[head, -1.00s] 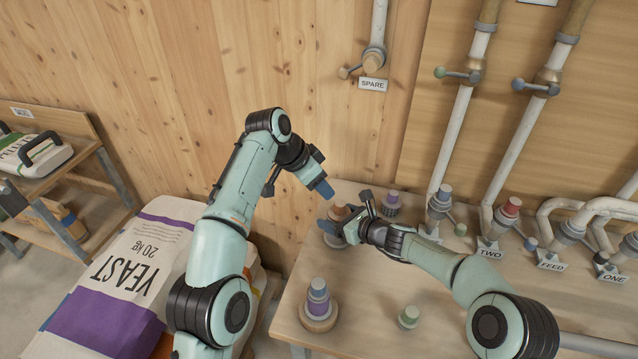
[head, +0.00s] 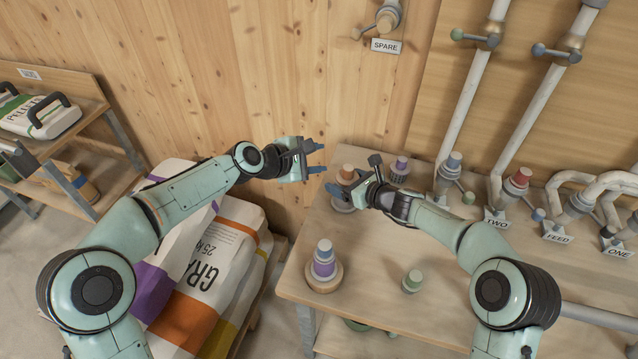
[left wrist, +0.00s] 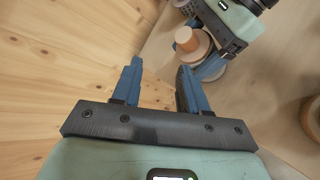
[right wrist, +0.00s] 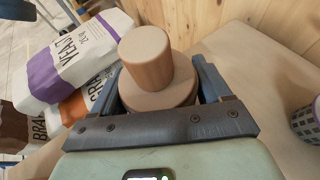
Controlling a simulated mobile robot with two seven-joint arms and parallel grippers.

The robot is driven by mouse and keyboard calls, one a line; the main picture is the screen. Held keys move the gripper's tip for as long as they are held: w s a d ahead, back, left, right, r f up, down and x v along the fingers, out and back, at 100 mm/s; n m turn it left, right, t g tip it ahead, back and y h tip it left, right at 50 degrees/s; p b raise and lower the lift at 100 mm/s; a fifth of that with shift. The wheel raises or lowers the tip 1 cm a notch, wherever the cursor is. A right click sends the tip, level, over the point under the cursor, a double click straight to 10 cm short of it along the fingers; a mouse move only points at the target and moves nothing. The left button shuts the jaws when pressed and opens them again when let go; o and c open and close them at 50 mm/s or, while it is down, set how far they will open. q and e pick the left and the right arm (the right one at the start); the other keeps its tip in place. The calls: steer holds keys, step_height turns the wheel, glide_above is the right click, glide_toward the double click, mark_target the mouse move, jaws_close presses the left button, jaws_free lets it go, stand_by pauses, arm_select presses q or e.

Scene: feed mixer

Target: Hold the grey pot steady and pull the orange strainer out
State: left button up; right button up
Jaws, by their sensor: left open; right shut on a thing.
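The orange strainer (head: 346,174), a tan-orange knob above a flange, stands upright in the grey pot at the table's back left corner. The right wrist view shows its knob (right wrist: 147,58) large between the fingers. My right gripper (head: 353,186) is shut around the pot, below the flange. My left gripper (head: 318,158) is open and empty, up and left of the strainer, fingers pointing right. In the left wrist view the strainer (left wrist: 187,38) lies beyond the fingers, not between them.
Pipes (head: 463,120) rise at the back right. Feed bags (head: 215,255) lie left of the table.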

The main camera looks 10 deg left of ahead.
mark_target(347, 169)
arm_select(q)
steer(key=s+d+n+t+y, duration=0.1)
steer(key=s+d+n+t, duration=0.15)
steer(key=s+n, duration=0.8)
steer(key=w+d+f, duration=0.1)
steer(key=w, duration=0.3)
steer(key=w+d+f+n, duration=0.1)
steer(key=w+d+f, duration=0.1)
steer(key=w, duration=0.2)
steer(key=w+d+f+n, duration=0.1)
steer(key=w+f, duration=0.1)
steer(key=w, duration=0.2)
steer(key=shift+w+d+f, duration=0.1)
steer(key=shift+w+d, duration=0.25)
steer(key=shift+d, duration=0.05)
jaws_close()
